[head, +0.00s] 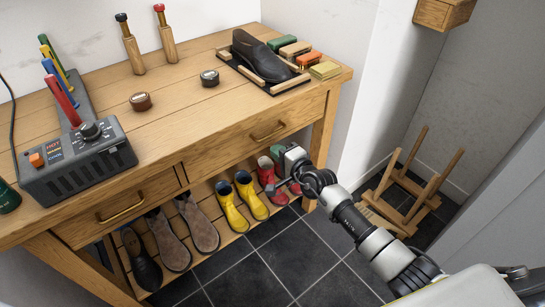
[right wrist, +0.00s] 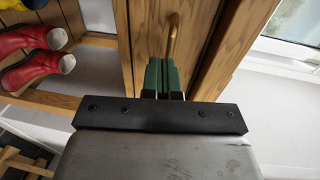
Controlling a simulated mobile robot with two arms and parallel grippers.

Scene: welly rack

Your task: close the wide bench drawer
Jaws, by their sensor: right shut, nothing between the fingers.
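The wide drawer (head: 232,150) is the right one under the wooden bench (head: 185,97), with a brass bar handle (head: 268,132). Its front looks close to the bench frame; a small gap I cannot tell. My right gripper (head: 277,153) is shut and empty, just below and in front of the drawer's right half. In the right wrist view its green fingers (right wrist: 164,76) point at the wooden front beside the brass handle (right wrist: 173,38). I cannot tell whether they touch it. My left gripper is not in view.
Red boots (head: 268,180) and yellow boots (head: 242,197) stand on the slatted rack below, close to my right gripper. A narrower drawer (head: 88,222) is at the left. A wooden stool frame (head: 405,195) lies at the right. Dark floor tiles (head: 300,250) are clear in front.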

